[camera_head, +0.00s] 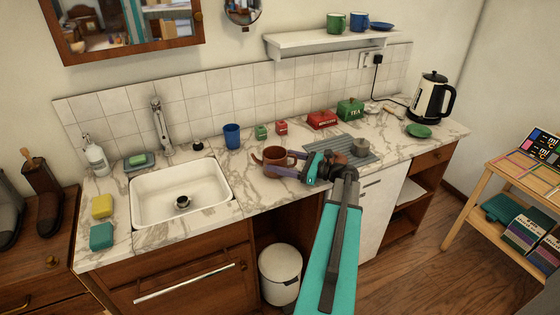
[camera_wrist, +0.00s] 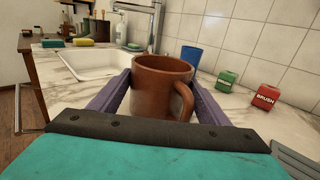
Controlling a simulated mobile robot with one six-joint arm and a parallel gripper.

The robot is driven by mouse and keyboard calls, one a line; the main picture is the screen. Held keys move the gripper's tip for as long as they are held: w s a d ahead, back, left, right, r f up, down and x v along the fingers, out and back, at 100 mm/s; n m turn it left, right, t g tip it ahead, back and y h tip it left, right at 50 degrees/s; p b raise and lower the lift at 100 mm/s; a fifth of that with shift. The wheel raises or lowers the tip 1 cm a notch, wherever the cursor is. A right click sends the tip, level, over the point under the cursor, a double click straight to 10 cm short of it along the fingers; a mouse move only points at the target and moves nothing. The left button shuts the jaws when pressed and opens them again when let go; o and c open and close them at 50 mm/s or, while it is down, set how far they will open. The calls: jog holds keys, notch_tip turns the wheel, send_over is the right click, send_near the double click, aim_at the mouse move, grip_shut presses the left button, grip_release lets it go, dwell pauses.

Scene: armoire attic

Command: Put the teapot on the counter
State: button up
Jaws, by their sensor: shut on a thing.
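The brown teapot (camera_head: 278,157) is at the counter's front half, just right of the sink, upright and open at the top. In the wrist view the teapot (camera_wrist: 158,82) stands between my two purple fingers, its loop handle toward the camera and to the right. My gripper (camera_head: 288,166) reaches in from the right and is shut on the teapot's sides. The marble counter (camera_head: 225,160) lies beneath it. I cannot tell whether the teapot's base touches the counter, since its underside is hidden in the wrist view.
The white sink (camera_head: 180,192) lies left of the teapot. A blue cup (camera_head: 232,136), a small green box (camera_head: 261,131) and a small red box (camera_head: 282,127) stand behind it. A grey ribbed mat (camera_head: 342,151) lies to the right. Bare counter shows around the cup.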

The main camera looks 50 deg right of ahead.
jog(key=shift+f, duration=0.15)
jog(key=o, duration=1.5)
jog(key=shift+c, duration=0.2)
jog(key=shift+s, duration=0.1)
jog(key=shift+b+v, duration=1.3)
jog(key=shift+v, duration=4.65)
